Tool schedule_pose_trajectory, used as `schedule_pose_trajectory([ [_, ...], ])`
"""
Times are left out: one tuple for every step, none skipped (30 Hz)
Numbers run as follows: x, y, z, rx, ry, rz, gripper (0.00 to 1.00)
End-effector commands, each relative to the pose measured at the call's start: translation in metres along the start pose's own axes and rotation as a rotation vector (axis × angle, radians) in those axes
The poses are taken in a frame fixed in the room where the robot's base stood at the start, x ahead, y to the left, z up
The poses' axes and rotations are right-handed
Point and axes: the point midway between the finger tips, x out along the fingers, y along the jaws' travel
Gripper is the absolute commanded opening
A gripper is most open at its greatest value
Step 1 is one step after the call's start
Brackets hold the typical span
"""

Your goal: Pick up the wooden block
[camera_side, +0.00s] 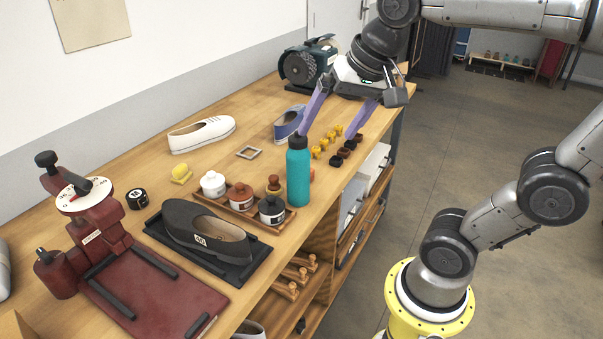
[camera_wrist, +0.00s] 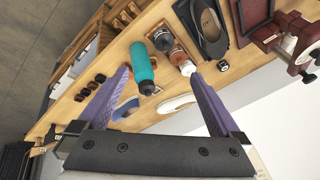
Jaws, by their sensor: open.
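My gripper (camera_side: 328,138) is open and empty, its two purple fingers pointing down over the far half of the workbench. In the wrist view its fingers (camera_wrist: 159,74) stand wide apart with nothing held between them. I cannot clearly make out a wooden block. A small orange-brown piece (camera_side: 312,175) shows just behind the right side of the teal bottle (camera_side: 299,176); the bottle hides most of it, so I cannot tell what it is. The upright bottle is nearer the side camera than my gripper and shows between the fingers in the wrist view (camera_wrist: 142,66).
Jars stand in a wooden tray (camera_side: 226,208) beside the bottle. Several yellow and dark small pieces (camera_side: 337,157) line the bench's right edge. A blue shoe (camera_side: 288,125), a white shoe (camera_side: 201,133), a dark shoe (camera_side: 205,233) and a red press (camera_side: 98,225) occupy the bench (camera_side: 245,105).

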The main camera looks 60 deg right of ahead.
Motion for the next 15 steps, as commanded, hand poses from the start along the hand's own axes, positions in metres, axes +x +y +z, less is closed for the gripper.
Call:
schedule_pose_trajectory([
  [0.005, -0.007, -0.019, 0.083, -0.013, 0.026, 1.00],
  [0.008, -0.010, -0.029, 0.135, -0.020, 0.040, 1.00],
  [0.013, -0.014, -0.044, 0.205, -0.028, 0.060, 1.00],
  [0.018, -0.016, -0.056, 0.257, -0.034, 0.076, 1.00],
  [0.023, -0.018, -0.067, 0.308, -0.041, 0.093, 1.00],
  [0.031, -0.019, -0.082, 0.372, -0.048, 0.114, 1.00],
  [0.038, -0.019, -0.093, 0.419, -0.053, 0.130, 1.00],
  [0.045, -0.019, -0.104, 0.464, -0.059, 0.147, 1.00],
  [0.056, -0.018, -0.118, 0.523, -0.066, 0.170, 1.00],
  [0.064, -0.016, -0.129, 0.564, -0.072, 0.187, 1.00],
  [0.073, -0.013, -0.139, 0.602, -0.078, 0.205, 1.00],
  [0.086, -0.009, -0.152, 0.652, -0.086, 0.228, 1.00],
  [0.096, -0.004, -0.161, 0.686, -0.092, 0.246, 1.00],
  [0.107, 0.000, -0.169, 0.716, -0.099, 0.263, 1.00],
  [0.120, 0.007, -0.180, 0.750, -0.108, 0.284, 1.00],
])
